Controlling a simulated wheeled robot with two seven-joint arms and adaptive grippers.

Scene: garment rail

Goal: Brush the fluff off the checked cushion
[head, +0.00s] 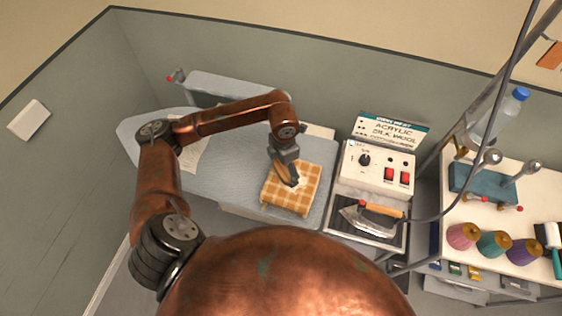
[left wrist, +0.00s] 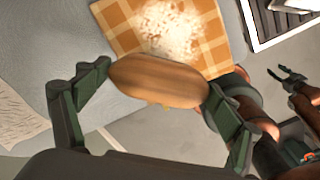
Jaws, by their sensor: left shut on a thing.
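The orange-and-white checked cushion (head: 279,199) lies on the ironing board in the head view. It also shows at the top of the left wrist view (left wrist: 120,22). White fluff (left wrist: 172,28) forms a speckled patch on its top. My left gripper (head: 287,176) is over the cushion. It is shut on a wooden-backed oval brush (left wrist: 158,80), one finger at each end. The brush's underside is mostly hidden, so contact with the cushion is unclear. My right gripper (left wrist: 286,82) shows small at the right of the left wrist view, fingers apart and empty.
The grey ironing board (head: 235,165) has free room left of the cushion, beside a printed sheet (head: 191,155). Right of the cushion stand a control box (head: 378,168) and an iron (head: 368,217) with a cable. Thread cones (head: 492,244) and a bottle (head: 508,108) are farther right.

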